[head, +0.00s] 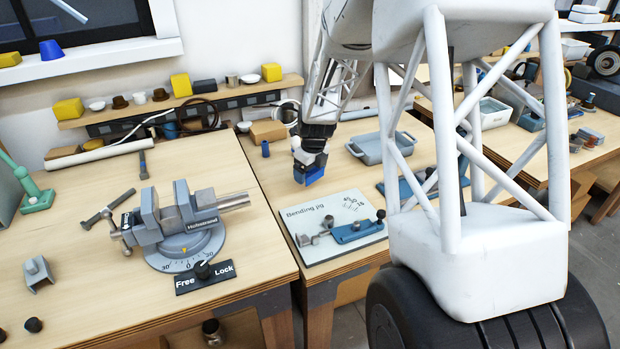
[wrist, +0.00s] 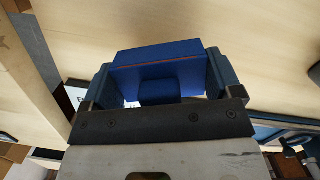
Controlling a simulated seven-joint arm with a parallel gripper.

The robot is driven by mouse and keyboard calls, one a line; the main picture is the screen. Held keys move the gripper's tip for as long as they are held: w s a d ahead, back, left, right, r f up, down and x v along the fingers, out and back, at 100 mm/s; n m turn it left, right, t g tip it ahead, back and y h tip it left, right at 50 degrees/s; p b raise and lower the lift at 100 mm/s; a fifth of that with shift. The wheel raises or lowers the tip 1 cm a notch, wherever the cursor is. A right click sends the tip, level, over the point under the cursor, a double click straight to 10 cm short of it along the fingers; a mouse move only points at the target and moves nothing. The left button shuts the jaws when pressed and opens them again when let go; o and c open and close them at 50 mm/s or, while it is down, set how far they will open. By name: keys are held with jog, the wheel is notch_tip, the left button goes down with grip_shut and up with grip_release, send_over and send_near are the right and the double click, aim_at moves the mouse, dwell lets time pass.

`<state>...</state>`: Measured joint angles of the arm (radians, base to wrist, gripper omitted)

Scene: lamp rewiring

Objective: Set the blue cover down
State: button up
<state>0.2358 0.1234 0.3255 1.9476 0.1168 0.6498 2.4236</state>
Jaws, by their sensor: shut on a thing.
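My gripper (head: 308,165) is shut on the blue cover (head: 312,175), just above or at the right-hand workbench (head: 274,190), behind the bending jig board. I cannot tell if the cover touches the bench top. In the wrist view the blue cover (wrist: 165,60) sits between the two fingers of my gripper (wrist: 160,75), with bare wood beyond it. The cover's underside is hidden in both views.
The bending jig (head: 335,225) lies at the front of this bench. A grey-blue tray (head: 382,148) stands to the right, and a small dark blue cylinder (head: 265,148) behind left. A vise (head: 180,220) is on the left bench. Bare wood shows left of my gripper.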

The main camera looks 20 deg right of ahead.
aim_at(313, 171)
jog(key=shift+f, duration=1.4)
jog(key=o, duration=0.8)
jog(key=shift+f, duration=0.1)
jog(key=shift+c, duration=0.2)
jog(key=r, duration=0.4)
jog(key=s+r, duration=0.1)
jog(key=r, duration=0.7)
jog(key=shift+s+d, duration=0.15)
jog(key=shift+d, duration=0.15)
jog(key=shift+r, duration=0.1)
